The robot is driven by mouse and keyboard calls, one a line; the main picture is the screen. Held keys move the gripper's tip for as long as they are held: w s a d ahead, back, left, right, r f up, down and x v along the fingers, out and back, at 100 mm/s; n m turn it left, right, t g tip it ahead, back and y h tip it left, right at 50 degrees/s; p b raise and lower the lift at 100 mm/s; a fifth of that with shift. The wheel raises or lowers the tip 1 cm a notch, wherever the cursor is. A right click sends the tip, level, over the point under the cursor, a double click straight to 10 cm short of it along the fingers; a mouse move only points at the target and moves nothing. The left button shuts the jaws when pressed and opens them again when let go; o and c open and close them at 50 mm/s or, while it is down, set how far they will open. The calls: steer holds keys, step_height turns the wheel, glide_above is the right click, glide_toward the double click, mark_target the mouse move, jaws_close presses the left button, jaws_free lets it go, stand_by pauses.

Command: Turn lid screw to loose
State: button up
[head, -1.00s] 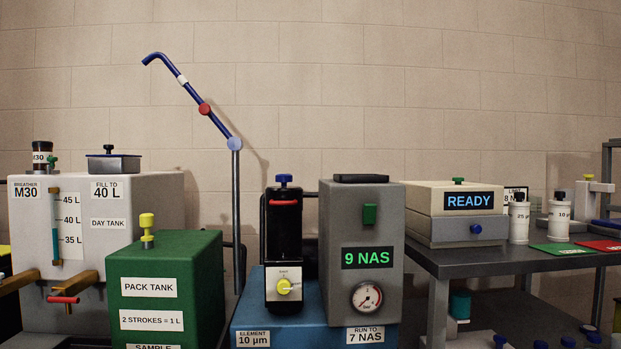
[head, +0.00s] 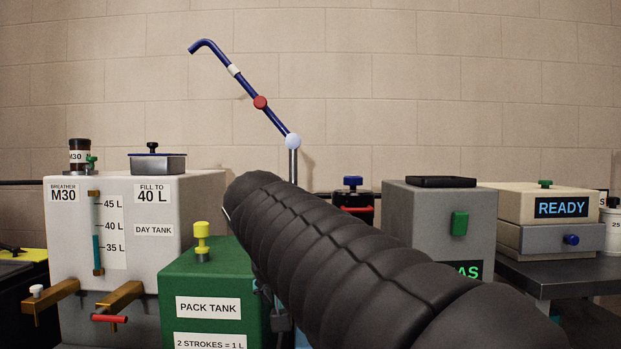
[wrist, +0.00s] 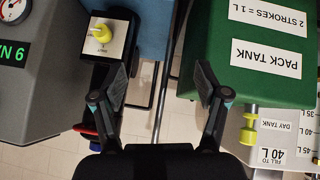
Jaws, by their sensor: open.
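No part is labelled as the lid screw. A blue knob (head: 353,182) stands on top of the dark filter housing (head: 352,202), above its red handle, in the head view. My arm hides the housing's lower part there. In the wrist view, which is upside down, the housing (wrist: 116,22) is at upper left with its yellow dial (wrist: 102,33). A bit of blue and red shows beside the left finger. My gripper (wrist: 161,78) is open and empty, its fingers wide apart, over the gap between the housing and the green pack tank. It is hidden in the head view.
The green pack tank (head: 200,275) with a yellow knob (head: 201,238) stands left of my arm. The white day tank (head: 145,205) is behind it. A grey cabinet (head: 420,220) stands close right of the housing. A blue pump lever (head: 250,92) rises behind.

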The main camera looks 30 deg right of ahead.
steer(key=w+d+r+m+h, duration=0.2)
steer(key=w+d+r, duration=0.15)
steer(key=r, duration=0.25)
steer(key=w+d+r+m+h, duration=0.2)
steer(key=w+d+r, duration=0.15)
steer(key=r, duration=0.35)
steer(key=m+g+h+p, duration=0.2)
steer(key=m+h, duration=0.1)
steer(key=m, duration=0.2)
glide_toward(353, 180)
steer(key=x, duration=0.4)
steer(key=w+x, duration=0.1)
steer(key=x, duration=0.7)
steer(key=shift+w+a+r, duration=0.1)
steer(key=shift+w+r, duration=0.1)
steer(key=shift+r, duration=0.15)
steer(key=c, duration=1.2)
steer(key=shift+a, duration=0.1)
